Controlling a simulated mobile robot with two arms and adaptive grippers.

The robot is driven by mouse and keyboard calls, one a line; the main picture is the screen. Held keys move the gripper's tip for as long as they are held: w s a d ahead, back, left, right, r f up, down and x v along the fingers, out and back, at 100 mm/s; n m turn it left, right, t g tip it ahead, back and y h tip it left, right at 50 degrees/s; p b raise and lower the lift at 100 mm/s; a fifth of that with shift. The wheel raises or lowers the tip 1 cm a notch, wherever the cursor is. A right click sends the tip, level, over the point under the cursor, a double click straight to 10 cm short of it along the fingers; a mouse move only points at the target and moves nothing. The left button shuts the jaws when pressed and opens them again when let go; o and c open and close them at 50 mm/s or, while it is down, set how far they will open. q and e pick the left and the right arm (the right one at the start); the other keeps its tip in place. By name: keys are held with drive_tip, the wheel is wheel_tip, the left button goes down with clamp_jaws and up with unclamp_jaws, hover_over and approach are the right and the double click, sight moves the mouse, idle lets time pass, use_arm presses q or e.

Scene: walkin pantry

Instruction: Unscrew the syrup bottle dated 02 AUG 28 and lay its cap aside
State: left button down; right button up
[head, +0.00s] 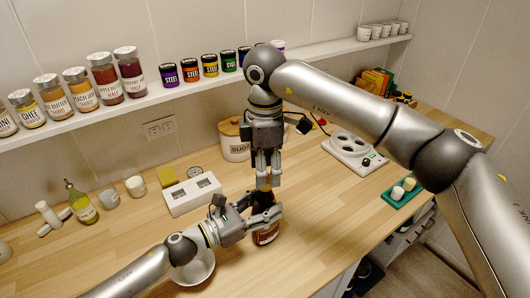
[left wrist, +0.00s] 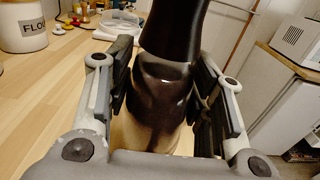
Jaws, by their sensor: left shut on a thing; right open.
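The dark brown syrup bottle (head: 266,235) stands upright on the wooden counter, with a reddish-brown label low on its side. Its date is not readable. My left gripper (head: 258,215) is shut around the bottle's upper body from the left. In the left wrist view, the dark bottle (left wrist: 160,95) sits between both finger pads, with a black tapered part rising above it. My right gripper (head: 264,183) points straight down over the bottle's top, fingers open. The cap is mostly hidden between and below those fingers, so I cannot tell whether they touch it.
A white bowl (head: 196,270) sits under my left arm. A green tray (head: 404,191) with small pale pots is at right. Counter right of the bottle is clear.

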drive_tip(key=shift+f, duration=1.25)
